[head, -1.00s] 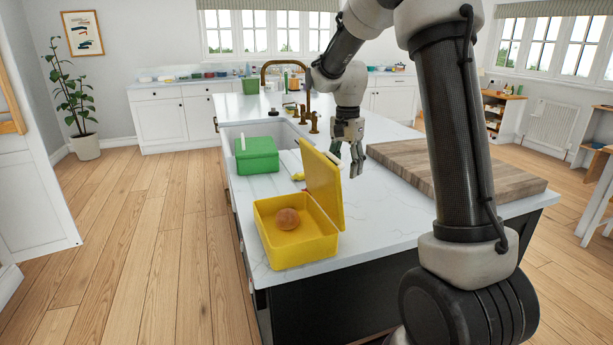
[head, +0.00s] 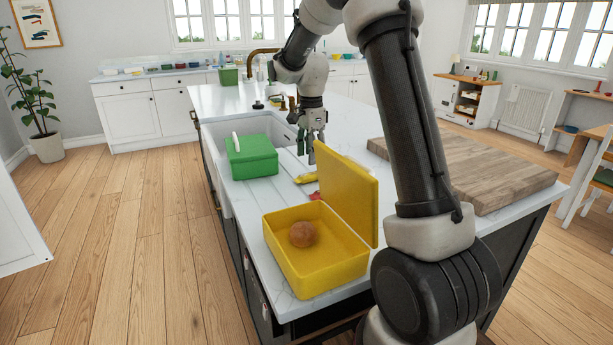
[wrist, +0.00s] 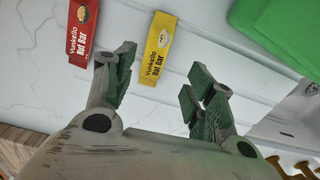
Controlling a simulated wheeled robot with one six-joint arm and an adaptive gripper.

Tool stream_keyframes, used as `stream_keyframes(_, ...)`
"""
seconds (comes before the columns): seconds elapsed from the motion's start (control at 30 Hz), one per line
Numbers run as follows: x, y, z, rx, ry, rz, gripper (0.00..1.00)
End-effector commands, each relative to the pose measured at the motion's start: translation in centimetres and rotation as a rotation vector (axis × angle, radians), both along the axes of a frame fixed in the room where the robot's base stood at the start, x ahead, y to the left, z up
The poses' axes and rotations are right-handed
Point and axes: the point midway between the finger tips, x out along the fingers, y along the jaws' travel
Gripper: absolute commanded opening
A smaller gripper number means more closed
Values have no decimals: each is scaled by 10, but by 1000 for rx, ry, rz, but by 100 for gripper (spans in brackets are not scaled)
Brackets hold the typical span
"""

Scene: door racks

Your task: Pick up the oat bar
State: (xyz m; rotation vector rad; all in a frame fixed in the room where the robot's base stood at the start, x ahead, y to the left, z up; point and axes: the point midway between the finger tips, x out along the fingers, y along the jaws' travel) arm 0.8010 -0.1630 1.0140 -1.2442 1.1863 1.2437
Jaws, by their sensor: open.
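The oat bar (head: 306,178) is a small yellow packet lying on the white island top, behind the open yellow lunch box. Its "Oat Bar" label is readable in the wrist view (wrist: 160,46). A red nut bar (wrist: 80,32) lies to its left there, and partly shows beside the lunch box lid in the head view (head: 314,195). My gripper (head: 311,148) hangs above the counter just beyond the oat bar. In the wrist view my gripper (wrist: 160,85) is open and empty, and the oat bar is apart from both fingers.
The yellow lunch box (head: 340,277) holds a round brown item (head: 303,234), its lid (head: 349,200) standing upright. A closed green box (head: 252,158) stands left near the sink (head: 262,128). A thick wooden board (head: 460,170) lies right. A brass tap (head: 262,52) rises behind.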

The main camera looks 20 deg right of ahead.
Motion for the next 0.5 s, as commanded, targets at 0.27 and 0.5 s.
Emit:
stream_keyframes(0.27,-7,0,-40,0,4,1,55)
stream_keyframes(0.5,-7,0,-63,0,-1,0,55)
